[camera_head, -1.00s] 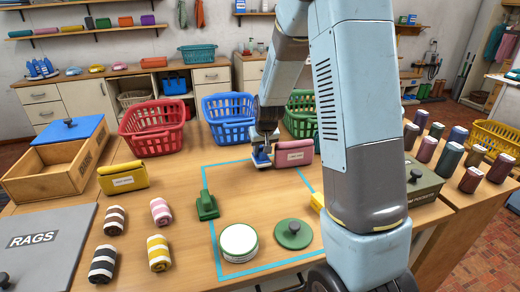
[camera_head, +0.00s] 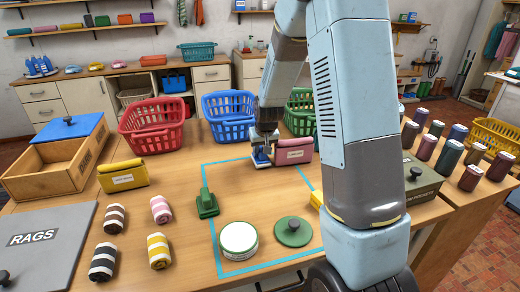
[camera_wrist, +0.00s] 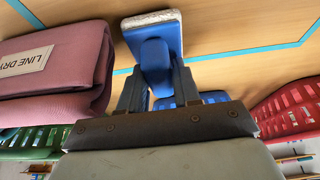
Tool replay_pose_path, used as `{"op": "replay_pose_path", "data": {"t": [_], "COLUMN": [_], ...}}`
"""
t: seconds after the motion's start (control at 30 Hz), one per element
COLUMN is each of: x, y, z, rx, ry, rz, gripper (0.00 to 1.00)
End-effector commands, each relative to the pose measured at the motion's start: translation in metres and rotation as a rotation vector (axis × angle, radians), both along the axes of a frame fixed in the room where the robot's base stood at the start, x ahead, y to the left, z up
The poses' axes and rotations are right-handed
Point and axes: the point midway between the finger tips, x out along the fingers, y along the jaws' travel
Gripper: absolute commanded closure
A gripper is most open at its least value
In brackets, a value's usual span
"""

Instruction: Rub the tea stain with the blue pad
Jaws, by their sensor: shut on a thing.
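My gripper (camera_head: 263,148) is shut on the handle of the blue pad (camera_head: 260,162), at the back of the blue-taped area. In the wrist view, the blue pad (camera_wrist: 154,38) shows a pale layer along its edge, between the fingers of my gripper (camera_wrist: 156,82). The pad is at or just above the wood; I cannot tell if it touches. I cannot make out a tea stain in either view; it may be hidden by the pad or arm.
A pink pouch (camera_head: 294,150) labelled LINE DRY sits right beside the pad. Blue (camera_head: 229,114) and green (camera_head: 300,112) baskets stand behind. Bare wood lies between.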

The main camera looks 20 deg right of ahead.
Motion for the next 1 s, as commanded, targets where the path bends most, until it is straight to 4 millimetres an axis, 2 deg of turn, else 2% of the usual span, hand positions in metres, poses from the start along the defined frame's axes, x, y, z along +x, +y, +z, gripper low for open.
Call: {"op": "replay_pose_path", "data": {"t": [0.57, 1.0], "x": [-0.001, -0.028], "y": [0.001, 0.001], "z": [-0.007, -0.005], "rx": [0.000, 0.001], "ry": [0.001, 0.000], "rz": [0.001, 0.001], "gripper": [0.92, 0.92]}}
